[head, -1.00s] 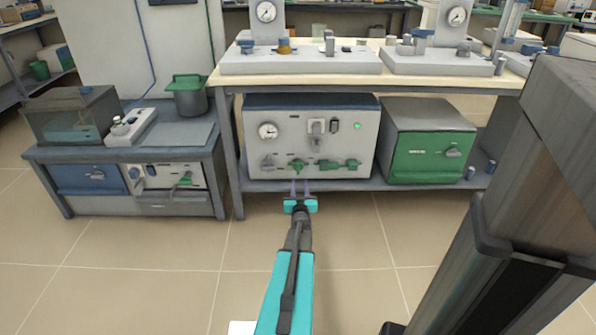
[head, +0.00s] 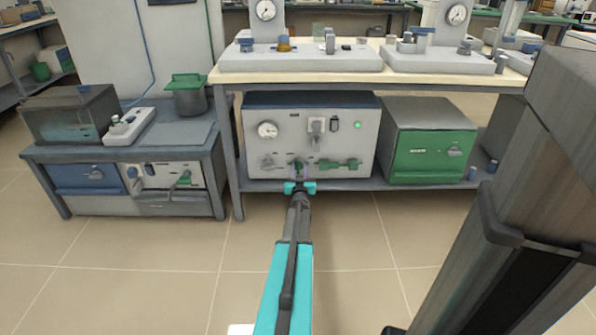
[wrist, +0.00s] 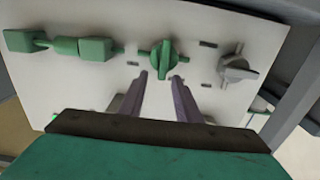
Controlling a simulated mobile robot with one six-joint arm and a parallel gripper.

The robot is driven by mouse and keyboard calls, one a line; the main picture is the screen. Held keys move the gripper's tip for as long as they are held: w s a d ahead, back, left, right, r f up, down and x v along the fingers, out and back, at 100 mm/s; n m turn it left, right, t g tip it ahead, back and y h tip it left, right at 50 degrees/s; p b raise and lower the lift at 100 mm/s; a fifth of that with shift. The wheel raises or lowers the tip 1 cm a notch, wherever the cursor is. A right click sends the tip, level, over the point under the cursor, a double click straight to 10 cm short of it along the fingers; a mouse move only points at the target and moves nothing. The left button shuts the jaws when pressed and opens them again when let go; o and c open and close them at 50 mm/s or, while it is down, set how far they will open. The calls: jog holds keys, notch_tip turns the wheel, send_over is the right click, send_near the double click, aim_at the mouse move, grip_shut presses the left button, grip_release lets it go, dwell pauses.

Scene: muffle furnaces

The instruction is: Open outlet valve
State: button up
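The white front panel of the furnace-like unit (head: 350,125) carries a green valve knob (head: 298,166), which also shows in the wrist view (wrist: 163,60). A grey knob (wrist: 236,69) sits beside it, and a green fitting of linked blocks (wrist: 68,46) lies on its other side. I cannot read which label marks the outlet. My gripper (head: 299,177) is in front of the green knob. In the wrist view its two fingers (wrist: 158,78) are apart with nothing between them, their tips just short of the knob. The knob's wing looks roughly in line with the fingers.
The unit stands on the lower shelf (head: 400,183) under a bench top (head: 330,78). A green-fronted box (head: 430,155) is to its right. A low table (head: 130,150) stands to the left. The floor (head: 150,285) around my arm looks clear.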

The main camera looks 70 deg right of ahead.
jog(key=shift+x, duration=0.9)
